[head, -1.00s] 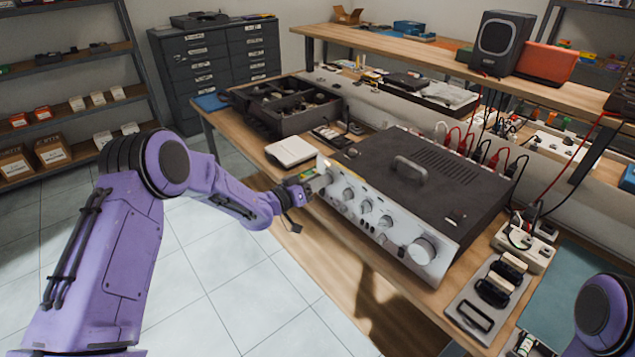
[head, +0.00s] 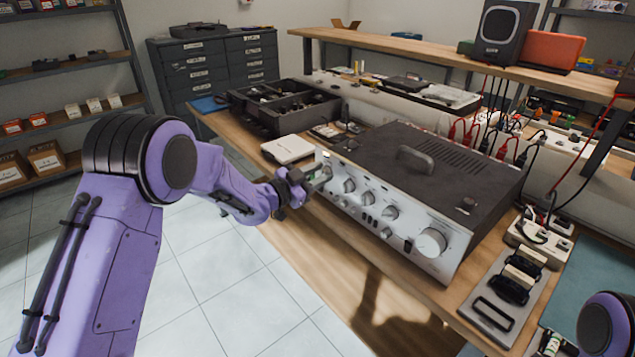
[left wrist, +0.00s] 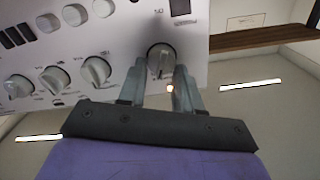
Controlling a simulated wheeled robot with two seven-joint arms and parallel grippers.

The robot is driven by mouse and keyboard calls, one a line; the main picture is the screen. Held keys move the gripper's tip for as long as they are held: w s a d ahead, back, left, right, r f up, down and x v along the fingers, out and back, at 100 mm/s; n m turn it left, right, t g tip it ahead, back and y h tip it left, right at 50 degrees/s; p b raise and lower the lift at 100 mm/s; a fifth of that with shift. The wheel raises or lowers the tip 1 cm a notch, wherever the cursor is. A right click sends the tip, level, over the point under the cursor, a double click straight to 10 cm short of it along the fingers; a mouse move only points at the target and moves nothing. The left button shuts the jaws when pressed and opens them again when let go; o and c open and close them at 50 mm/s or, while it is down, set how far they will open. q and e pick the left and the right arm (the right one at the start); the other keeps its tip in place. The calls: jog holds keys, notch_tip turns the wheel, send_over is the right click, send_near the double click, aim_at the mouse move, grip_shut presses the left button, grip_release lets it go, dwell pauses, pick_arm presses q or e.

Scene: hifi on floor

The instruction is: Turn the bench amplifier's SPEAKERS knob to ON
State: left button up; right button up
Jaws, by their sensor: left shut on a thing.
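The bench amplifier (head: 430,165), a dark box with a silver front panel, stands on the wooden bench in the head view. Several knobs line its panel, with a large one (head: 431,242) at the near right end. My left gripper (head: 319,176) is at the far left end of the panel. In the left wrist view its two fingers (left wrist: 160,84) are shut on a round grey knob (left wrist: 161,58), one on each side. My right gripper is out of view.
A white box (head: 288,149) lies on the bench left of the amplifier. Other knobs (left wrist: 97,71) sit beside the held one. Red and black cables (head: 500,140) rise behind the amplifier. A grey tray (head: 492,318) lies to its right. The floor in front is clear.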

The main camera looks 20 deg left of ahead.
pick_arm(q)
jog(key=shift+f+m+b, duration=0.15)
jog(key=shift+m+b, duration=0.55)
jog(key=shift+m, duration=0.2)
jog(key=o, duration=1)
jog(key=shift+o, duration=0.2)
jog(key=b+v, duration=0.1)
jog(key=v, duration=0.9)
jog(key=shift+s+b, duration=0.3)
jog(key=shift+b, duration=0.1)
jog(key=shift+a, duration=0.1)
